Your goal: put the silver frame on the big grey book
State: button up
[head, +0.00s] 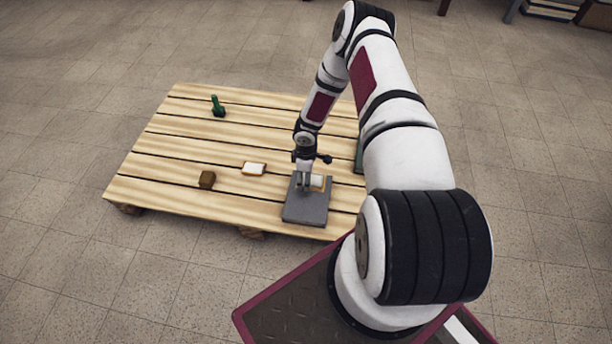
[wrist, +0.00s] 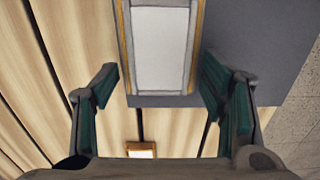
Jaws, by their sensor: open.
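A pale frame with a light grey panel and gold-brown side edges (wrist: 160,50) lies flat between my fingertips in the wrist view. In the head view, the frame (head: 318,182) shows at the far end of the big grey book (head: 305,210), partly hidden by my gripper. The grey book (wrist: 235,45) is beneath the frame in the wrist view; the frame's left edge reaches slightly past the book's edge. My gripper (head: 304,184) is open, with one finger on each side of the frame; the fingers (wrist: 158,88) look apart from it.
A smaller white piece with an orange edge (head: 254,168) lies on the slatted wooden pallet (head: 170,150). A brown block (head: 207,179) and a green object (head: 217,106) stand farther left. A dark green thing (head: 359,156) is partly hidden behind my arm. The pallet's left side is mostly clear.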

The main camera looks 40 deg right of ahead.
jog(key=shift+r, duration=0.15)
jog(key=w+d+r+m+h+p, duration=0.1)
jog(key=d+r+h+p, duration=0.1)
jog(key=r, duration=1.4)
jog(key=w+d+r+m+h+p, duration=0.1)
jog(key=r+p, duration=0.1)
jog(key=r, duration=1.3)
jog(key=s+a+r+m+h, duration=0.1)
jog(key=s+r, duration=0.2)
jog(key=r, duration=0.7)
jog(key=s+a+r+m+h, duration=0.1)
jog(key=s+a+r+m, duration=0.15)
jog(key=r, duration=0.65)
jog(key=s+a+r+m+y, duration=0.15)
jog(key=s+a+r, duration=0.45)
jog(key=s+r, duration=0.6)
jog(key=s+a+r+m+y, duration=0.1)
jog(key=s+a, duration=0.4)
jog(key=s, duration=0.4)
jog(key=s+a+r+m+y, duration=0.1)
jog(key=s+a+y, duration=0.1)
jog(key=s+a, duration=0.3)
jog(key=s, duration=0.4)
jog(key=shift+w+y, duration=0.1)
jog(key=shift+y, duration=0.15)
